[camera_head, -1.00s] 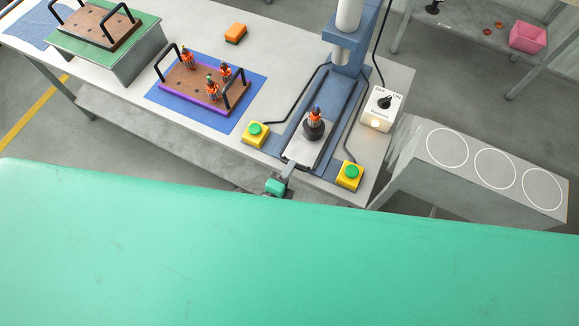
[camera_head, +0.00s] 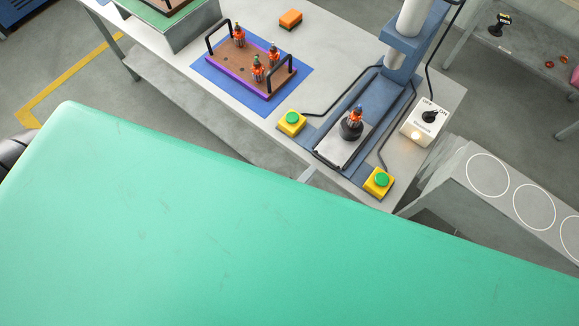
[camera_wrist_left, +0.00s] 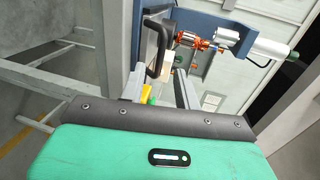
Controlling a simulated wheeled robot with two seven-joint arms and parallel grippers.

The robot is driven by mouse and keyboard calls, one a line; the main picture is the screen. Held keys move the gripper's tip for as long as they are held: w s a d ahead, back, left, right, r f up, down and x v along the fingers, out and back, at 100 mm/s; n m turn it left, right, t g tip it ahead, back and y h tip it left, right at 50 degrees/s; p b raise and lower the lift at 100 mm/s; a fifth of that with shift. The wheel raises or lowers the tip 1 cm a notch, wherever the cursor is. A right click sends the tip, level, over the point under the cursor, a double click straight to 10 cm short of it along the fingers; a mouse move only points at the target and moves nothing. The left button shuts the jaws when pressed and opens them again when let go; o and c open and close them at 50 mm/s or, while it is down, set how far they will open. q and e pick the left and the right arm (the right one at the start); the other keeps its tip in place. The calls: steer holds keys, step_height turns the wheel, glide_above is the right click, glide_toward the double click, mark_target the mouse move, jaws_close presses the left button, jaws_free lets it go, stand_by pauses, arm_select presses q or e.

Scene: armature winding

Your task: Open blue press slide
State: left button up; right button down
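The blue press (camera_head: 397,62) stands on the white table. In the left wrist view, the black handle (camera_wrist_left: 157,50) and armature (camera_wrist_left: 193,41) show ahead of my left gripper (camera_wrist_left: 162,88). Its grey fingers look apart, with no clear grip on the handle. In the head view only a grey tip of it (camera_head: 307,174) shows; my green arm hides the rest. My right gripper is out of view.
Yellow boxes with green buttons (camera_head: 291,122) and (camera_head: 378,183) flank the slide. A switch box (camera_head: 423,122) stands at right. A purple-edged tray (camera_head: 230,73) with several armatures lies on a blue mat (camera_head: 289,88).

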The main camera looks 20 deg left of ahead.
arm_select(q)
steer(key=b+v, duration=0.2)
steer(key=v, duration=0.6)
steer(key=shift+s, duration=0.2)
steer(key=s+a+f+n+g+y, duration=0.1)
steer(key=s+a+f+n+g, duration=0.15)
steer(key=f, duration=0.75)
steer(key=s+a+f+n+g+y, duration=0.15)
steer(key=f+n, duration=0.25)
steer(key=f, duration=0.6)
steer(key=s+a+f+n+g, duration=0.1)
steer(key=s+f+n+g, duration=0.2)
steer(key=f, duration=0.7)
steer(key=s+a+f+n+g+y, duration=0.1)
steer(key=s+a+f+n+g, duration=0.2)
steer(key=s+a+f+n, duration=0.2)
steer(key=s+a+f+n+g+y, duration=0.1)
steer(key=s+a+f+n+g, duration=0.2)
steer(key=s+f, duration=0.6)
steer(key=a+f+n, duration=0.2)
steer(key=a, duration=0.1)
steer(key=shift+s+a+f+g, duration=0.2)
steer(key=shift+a+g, duration=0.1)
steer(key=shift+g, duration=0.1)
